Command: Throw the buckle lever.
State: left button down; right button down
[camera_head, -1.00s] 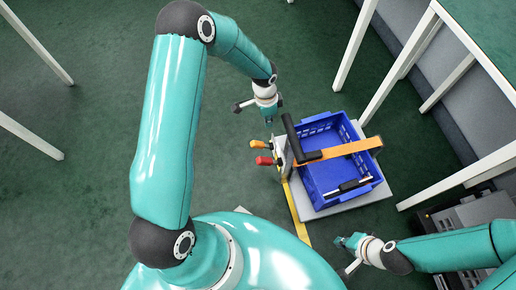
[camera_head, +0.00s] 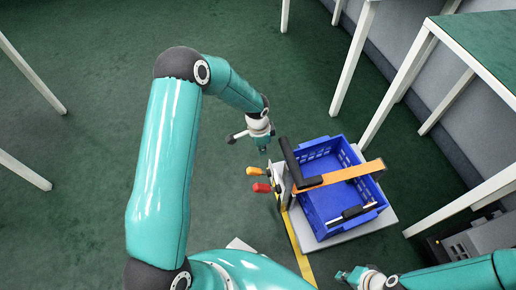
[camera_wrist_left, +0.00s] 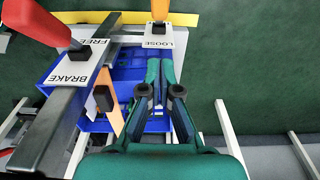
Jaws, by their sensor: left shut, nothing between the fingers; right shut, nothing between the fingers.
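An orange-handled lever (camera_head: 256,171) stands out from the left side of the cart; in the left wrist view its handle (camera_wrist_left: 160,9) is beside a plate reading LOOSE (camera_wrist_left: 159,37). It appears to be the buckle lever. A red-handled lever (camera_head: 262,188) is just below it; in the left wrist view the red handle (camera_wrist_left: 38,22) is by a plate reading FREE and BRAKE. An orange strap (camera_head: 340,175) crosses the blue crate (camera_head: 320,215). My left gripper (camera_head: 262,149) is shut and empty, just above the orange handle in the picture and apparently apart from it. My right gripper (camera_head: 346,277) is shut and empty.
The crate sits on a pale cart base (camera_head: 350,233) with a black push bar (camera_head: 290,160). A yellow line (camera_head: 297,240) runs along the floor. White-legged tables (camera_head: 440,100) stand at the right. The green floor at the left is mostly clear.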

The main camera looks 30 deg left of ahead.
pick_arm(q)
jog(key=b, duration=0.2)
send_over(257, 170)
jog(key=w+d, duration=0.2)
jog(key=f, duration=0.7)
jog(key=shift+a+f, duration=0.25)
jog(key=shift+f, duration=0.05)
jog(key=shift+s+a+f+b, duration=0.25)
jog(key=shift+s+f, duration=0.05)
jog(key=shift+f, duration=0.15)
jog(key=shift+s+a+f+b, duration=0.2)
jog(key=shift+s+a+f, duration=0.1)
jog(key=shift+f, duration=0.15)
jog(key=shift+s+a+f, duration=0.3)
jog(key=shift+s+f, duration=0.1)
jog(key=shift+f, duration=0.1)
